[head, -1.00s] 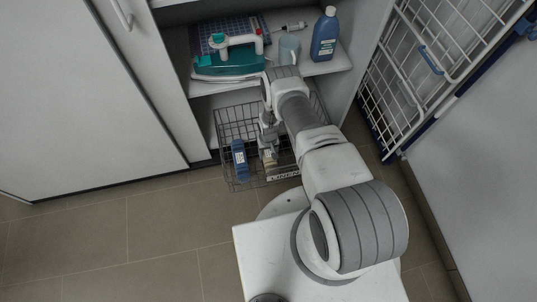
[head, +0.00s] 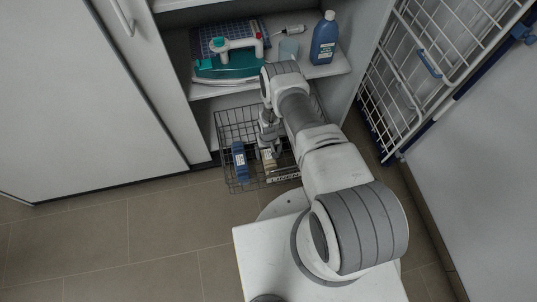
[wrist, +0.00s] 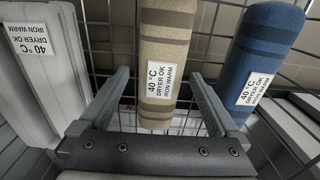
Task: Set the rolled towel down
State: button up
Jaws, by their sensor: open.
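A beige rolled towel (wrist: 163,55) with brown bands and a white care label stands in the wire basket (head: 225,123). It also shows in the head view (head: 269,160). My gripper (wrist: 160,95) is open, with one finger on each side of the beige towel and gaps visible between towel and fingers. A blue rolled towel (wrist: 262,52) with a similar label is to the right of it in the wrist view, and to the left in the head view (head: 239,160). A white labelled item (wrist: 42,62) is at the left in the wrist view.
The basket's wire walls surround the towels closely. A shelf above holds a teal-and-white iron (head: 228,62), a blue bottle (head: 324,40) and a translucent cup (head: 288,49). The tiled floor (head: 110,235) at left is clear.

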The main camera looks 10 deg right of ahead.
jog(key=w+r+p, duration=0.1)
jog(key=w+r, duration=0.2)
jog(key=r, duration=0.8)
jog(key=w+r+t+p, duration=0.1)
jog(key=w+r, duration=0.2)
jog(key=r, duration=0.8)
jog(key=w+r+p, duration=0.1)
jog(key=w+r, duration=0.2)
jog(key=r, duration=0.8)
notch_tip(320, 180, up, 38)
jog(key=t, duration=0.3)
send_over(268, 154)
jog(key=s+d, duration=0.1)
jog(key=s, duration=0.5)
jog(key=s+r, duration=0.2)
jog(key=s, duration=0.6)
jog(key=s+r+t, duration=0.1)
jog(key=s+r, duration=0.2)
jog(key=s, duration=0.5)
jog(key=shift+s+t, duration=0.3)
jog(key=shift+s, duration=0.05)
jog(key=shift+d, duration=0.1)
